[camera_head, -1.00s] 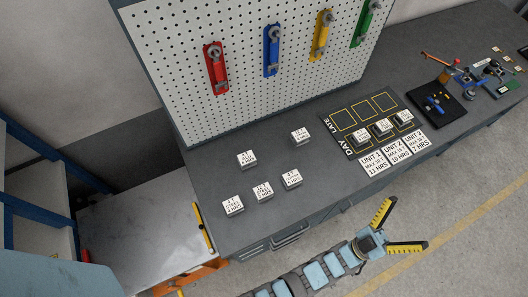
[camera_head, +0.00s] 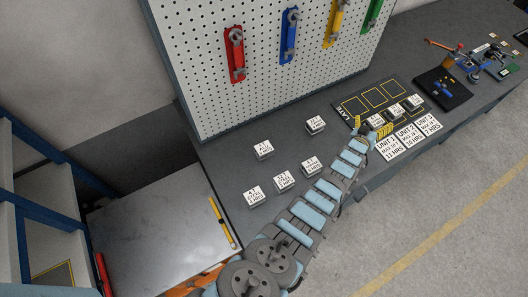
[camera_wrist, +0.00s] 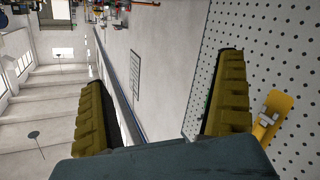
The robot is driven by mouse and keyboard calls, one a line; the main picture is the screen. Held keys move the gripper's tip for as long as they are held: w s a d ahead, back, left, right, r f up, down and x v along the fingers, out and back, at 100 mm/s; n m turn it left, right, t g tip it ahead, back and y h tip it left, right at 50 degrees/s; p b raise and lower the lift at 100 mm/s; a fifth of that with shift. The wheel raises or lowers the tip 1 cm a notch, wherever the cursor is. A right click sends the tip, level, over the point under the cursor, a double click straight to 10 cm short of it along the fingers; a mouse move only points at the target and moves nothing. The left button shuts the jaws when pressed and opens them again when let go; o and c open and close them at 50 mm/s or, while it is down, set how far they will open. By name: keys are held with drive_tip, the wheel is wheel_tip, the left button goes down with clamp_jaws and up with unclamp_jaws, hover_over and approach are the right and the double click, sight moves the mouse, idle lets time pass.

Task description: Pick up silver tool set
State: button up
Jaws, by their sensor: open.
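Silver tools hang in coloured holders on the white pegboard: a red holder (camera_head: 236,56), a blue holder (camera_head: 288,36), a yellow holder (camera_head: 334,22) and a green holder (camera_head: 372,14). I cannot tell which of these, if any, is the silver tool set. My gripper (camera_head: 372,127) is open and empty over the bench's front edge, by the labelled blocks, clear of the pegboard. In the wrist view my gripper (camera_wrist: 160,60) has its two yellow fingers spread wide with nothing between them. The yellow holder (camera_wrist: 266,122) with its silver tool shows right of the right finger.
Several labelled blocks (camera_head: 282,181) stand on the grey bench (camera_head: 235,165). A dark scheduling mat (camera_head: 349,105) with more blocks lies behind my gripper. A black tray (camera_head: 440,94) and a small stand are farther right. A steel-topped table (camera_head: 150,215) stands at left. The floor in front is clear.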

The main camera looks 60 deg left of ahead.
drive_tip(key=s+a+f+n+g+h+b, duration=0.1)
drive_tip(key=s+a+f+n+g+b, duration=0.2)
drive_tip(key=s+a, duration=0.4)
drive_tip(key=s+a+f+n+g+h, duration=0.1)
drive_tip(key=s+a+f+g, duration=0.2)
drive_tip(key=s+a+g, duration=0.45)
drive_tip(key=s+r+n+g+h+b, duration=0.2)
drive_tip(key=s+r+h, duration=0.1)
drive_tip(key=s, duration=0.9)
drive_tip(key=s+r+n+g+h+b, duration=0.1)
drive_tip(key=s+r+n+g+h, duration=0.15)
drive_tip(key=s, duration=0.85)
drive_tip(key=b, duration=0.5)
hover_over(263, 149)
drive_tip(key=shift+f, duration=2.6)
drive_tip(key=shift+t, duration=0.3)
drive_tip(key=shift+w+f, duration=0.1)
drive_tip(key=shift+f, duration=3.2)
drive_tip(key=shift+f, duration=0.1)
